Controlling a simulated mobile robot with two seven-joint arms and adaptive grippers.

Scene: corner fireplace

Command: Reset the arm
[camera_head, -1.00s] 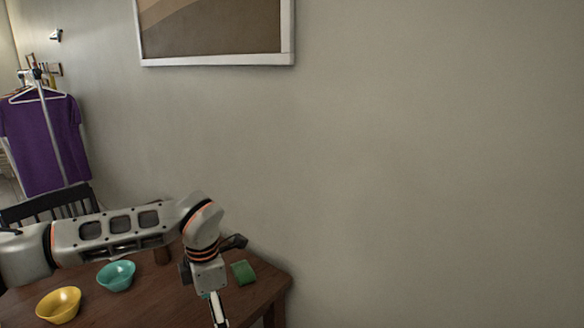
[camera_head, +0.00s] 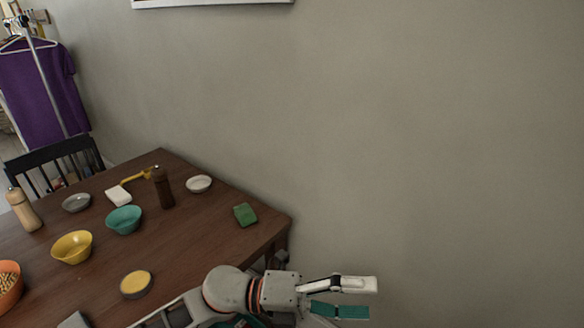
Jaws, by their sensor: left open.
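My left arm comes in at the bottom of the head view. Its gripper (camera_head: 342,298) points to the right, past the table's right edge and in front of the bare wall. Its two fingers, one white and one teal-tipped, are apart with nothing visible between them. The gripper is clear of the objects on the wooden table (camera_head: 190,262). My right gripper is not in view.
The table holds a green block (camera_head: 245,214), a teal bowl (camera_head: 124,220), a yellow bowl (camera_head: 72,247), an orange bowl (camera_head: 8,290), a dark mill (camera_head: 163,188) and a yellow-topped round thing (camera_head: 136,284). A dark chair (camera_head: 55,165) stands behind. The wall bounds the right side.

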